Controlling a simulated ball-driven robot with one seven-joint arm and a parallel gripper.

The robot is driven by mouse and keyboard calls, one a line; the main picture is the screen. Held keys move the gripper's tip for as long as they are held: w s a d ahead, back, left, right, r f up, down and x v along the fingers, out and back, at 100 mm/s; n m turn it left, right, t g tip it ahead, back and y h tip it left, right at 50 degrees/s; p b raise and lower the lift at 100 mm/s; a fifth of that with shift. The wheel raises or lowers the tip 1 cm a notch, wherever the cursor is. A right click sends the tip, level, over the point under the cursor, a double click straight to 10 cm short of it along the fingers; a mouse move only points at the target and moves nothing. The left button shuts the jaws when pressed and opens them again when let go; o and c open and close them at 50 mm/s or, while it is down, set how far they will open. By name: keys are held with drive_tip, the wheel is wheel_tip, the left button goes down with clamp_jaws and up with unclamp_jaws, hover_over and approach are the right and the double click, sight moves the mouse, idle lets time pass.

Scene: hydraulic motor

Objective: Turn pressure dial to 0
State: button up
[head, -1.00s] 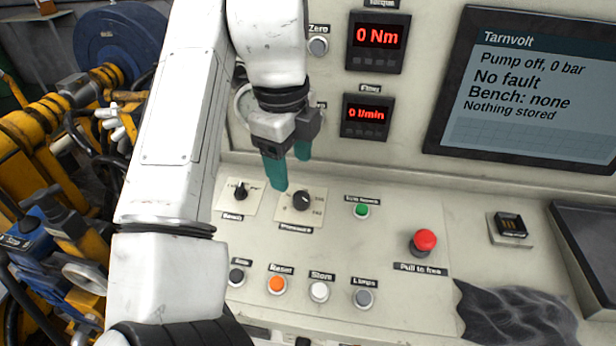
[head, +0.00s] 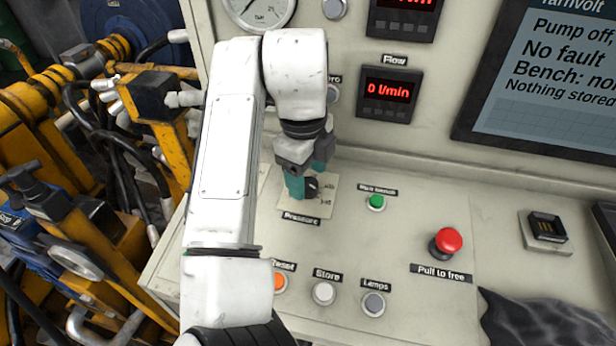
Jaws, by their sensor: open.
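The pressure dial (head: 312,187) is a small black knob on a pale square plate, with the label "Pressure" below it. It sits on the sloping front panel, left of the green button. My gripper (head: 308,180) has two teal fingers and is open. It is down at the dial, with one finger left of the knob and the other behind it at the upper right. I cannot tell whether the fingers touch the knob. The fingers hide part of the dial's plate, and the knob's pointer is not clear.
A green button (head: 376,202), a red "Pull to free" button (head: 447,241), and Store (head: 324,292) and Lamps (head: 373,303) buttons share the panel. A dark cloth (head: 530,318) lies at lower right. The flow display (head: 389,92) reads 0 l/min. The screen (head: 545,85) shows pump off, no fault.

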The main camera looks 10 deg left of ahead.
drive_tip(key=shift+f, duration=0.85)
drive_tip(key=c, duration=1.1)
